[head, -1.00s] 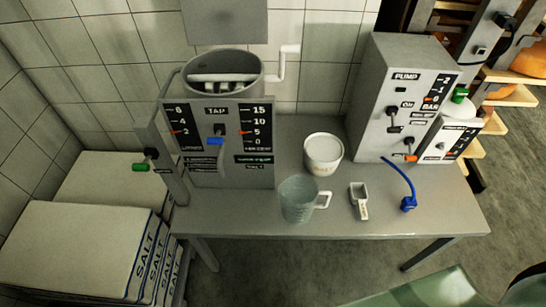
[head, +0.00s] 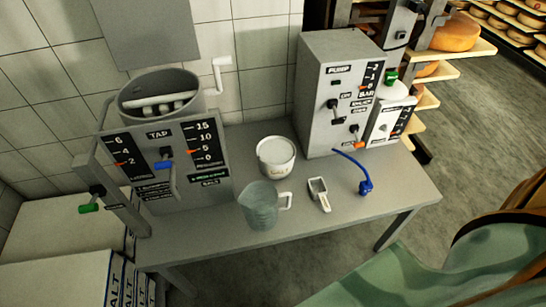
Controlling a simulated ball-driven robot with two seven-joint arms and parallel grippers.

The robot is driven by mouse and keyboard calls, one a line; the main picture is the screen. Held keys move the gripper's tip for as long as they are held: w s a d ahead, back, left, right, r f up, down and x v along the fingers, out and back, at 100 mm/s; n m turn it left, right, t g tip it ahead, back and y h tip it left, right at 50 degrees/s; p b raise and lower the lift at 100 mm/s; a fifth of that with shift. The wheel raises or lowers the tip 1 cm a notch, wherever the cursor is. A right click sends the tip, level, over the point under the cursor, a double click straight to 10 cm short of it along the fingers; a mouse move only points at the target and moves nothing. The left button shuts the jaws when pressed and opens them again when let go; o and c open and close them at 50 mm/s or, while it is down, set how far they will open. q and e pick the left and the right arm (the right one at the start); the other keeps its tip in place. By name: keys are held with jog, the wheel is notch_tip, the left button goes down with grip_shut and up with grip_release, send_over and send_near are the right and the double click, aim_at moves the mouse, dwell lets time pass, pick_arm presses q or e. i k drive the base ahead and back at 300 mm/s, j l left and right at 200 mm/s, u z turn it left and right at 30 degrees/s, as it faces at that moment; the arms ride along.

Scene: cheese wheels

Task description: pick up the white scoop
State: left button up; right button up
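The white scoop (head: 319,195) lies on the grey metal table (head: 300,225). Its open bowl points toward the back and its handle toward the front edge. It lies to the right of a translucent measuring jug (head: 260,207) and in front of a white tub (head: 276,157) marked as salt. The scoop is apart from both. Neither of my grippers shows in the head view.
A tap unit (head: 165,150) stands on the table's left and a pump unit (head: 340,90) at its back right. A blue hose end (head: 365,186) lies right of the scoop. Salt boxes (head: 60,270) are stacked at lower left. Cheese shelves (head: 455,50) stand behind at right.

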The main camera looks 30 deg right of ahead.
aim_at(317, 189)
jog(key=z, duration=1.4)
jog(key=i+l, duration=0.4)
jog(key=l, duration=0.25)
jog(key=i+l+u, duration=0.2)
jog(key=l+u, duration=0.2)
jog(key=i+l+u, duration=0.15)
jog(key=l+u, duration=0.25)
jog(key=i+l+u, duration=0.1)
jog(key=l+u, duration=0.3)
jog(key=j, duration=0.1)
